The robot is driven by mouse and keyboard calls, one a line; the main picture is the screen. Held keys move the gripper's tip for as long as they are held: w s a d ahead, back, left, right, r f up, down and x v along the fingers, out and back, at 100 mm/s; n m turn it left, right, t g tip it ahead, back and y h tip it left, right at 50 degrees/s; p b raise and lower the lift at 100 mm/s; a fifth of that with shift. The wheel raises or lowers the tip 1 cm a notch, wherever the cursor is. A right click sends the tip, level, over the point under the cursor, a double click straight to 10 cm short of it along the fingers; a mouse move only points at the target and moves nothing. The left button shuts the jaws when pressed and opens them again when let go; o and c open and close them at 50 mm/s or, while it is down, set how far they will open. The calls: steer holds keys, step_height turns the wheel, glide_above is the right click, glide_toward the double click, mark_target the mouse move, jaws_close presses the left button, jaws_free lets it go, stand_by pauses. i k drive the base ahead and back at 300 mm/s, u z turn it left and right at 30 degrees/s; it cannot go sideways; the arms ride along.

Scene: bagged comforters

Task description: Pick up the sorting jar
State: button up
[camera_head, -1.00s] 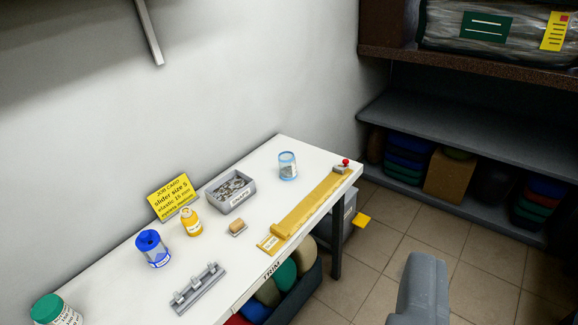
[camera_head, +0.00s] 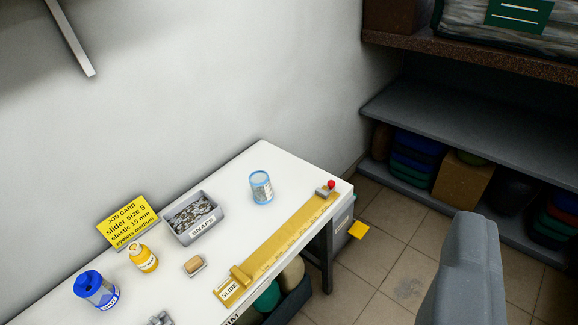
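One is a clear, light-blue-tinted jar (camera_head: 261,187) with a small label, upright near the table's far end. The other is a jar with a blue lid and a blue-and-white label (camera_head: 96,290), at the lower left. Nothing touches either jar.
Shelves (camera_head: 440,125) stand at the right. Tiled floor (camera_head: 385,265) lies between.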

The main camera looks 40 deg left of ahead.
mark_target(259, 182)
steer(key=i, duration=1.15)
steer(key=u, duration=1.9)
